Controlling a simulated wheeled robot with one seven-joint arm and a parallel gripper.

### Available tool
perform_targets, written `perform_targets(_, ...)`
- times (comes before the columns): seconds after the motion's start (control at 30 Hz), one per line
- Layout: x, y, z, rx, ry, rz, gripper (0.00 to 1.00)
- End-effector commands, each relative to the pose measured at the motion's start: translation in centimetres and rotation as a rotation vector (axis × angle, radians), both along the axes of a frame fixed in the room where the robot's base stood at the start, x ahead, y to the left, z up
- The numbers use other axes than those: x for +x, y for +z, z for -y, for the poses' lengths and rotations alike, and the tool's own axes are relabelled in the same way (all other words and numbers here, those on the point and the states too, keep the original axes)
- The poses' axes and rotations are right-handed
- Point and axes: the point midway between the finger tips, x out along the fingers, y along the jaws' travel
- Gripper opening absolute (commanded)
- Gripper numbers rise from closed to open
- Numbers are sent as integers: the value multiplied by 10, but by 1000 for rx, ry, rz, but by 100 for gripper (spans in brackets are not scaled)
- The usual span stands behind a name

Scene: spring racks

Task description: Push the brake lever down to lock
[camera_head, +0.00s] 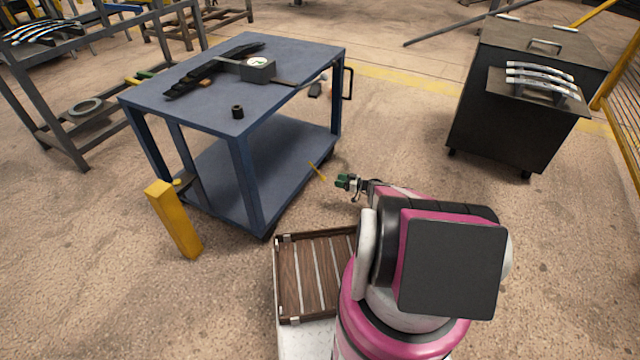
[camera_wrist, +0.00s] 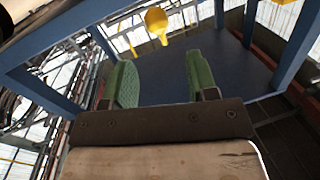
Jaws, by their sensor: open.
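A blue cart (camera_head: 210,120) stands left of my arm, with a flat top and a lower shelf.
Tools and a gauge (camera_head: 258,68) lie on the cart top. A slatted wooden tray (camera_head: 312,320) sits beside my body. A dark cabinet (camera_head: 520,110) stands at the right, with open floor between it and the cart.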

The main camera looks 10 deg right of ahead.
Motion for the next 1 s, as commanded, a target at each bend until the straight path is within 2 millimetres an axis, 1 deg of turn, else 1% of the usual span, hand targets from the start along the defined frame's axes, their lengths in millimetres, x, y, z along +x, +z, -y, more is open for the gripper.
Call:
perform_targets(0.03, 3, -4, 3, 14, -12, 14, 53)
perform_targets(0.1, 4, -5, 4, 25, -22, 28, 53)
perform_targets(0.23, 9, -4, -5, 28, -24, 32, 53)
perform_targets(0.7, 45, -4, -73, 27, -21, 29, 53)
perform_targets(0.83, 50, -4, -84, 27, -23, 29, 53)
perform_targets(1.0, 54, -4, -90, 27, -24, 29, 53)
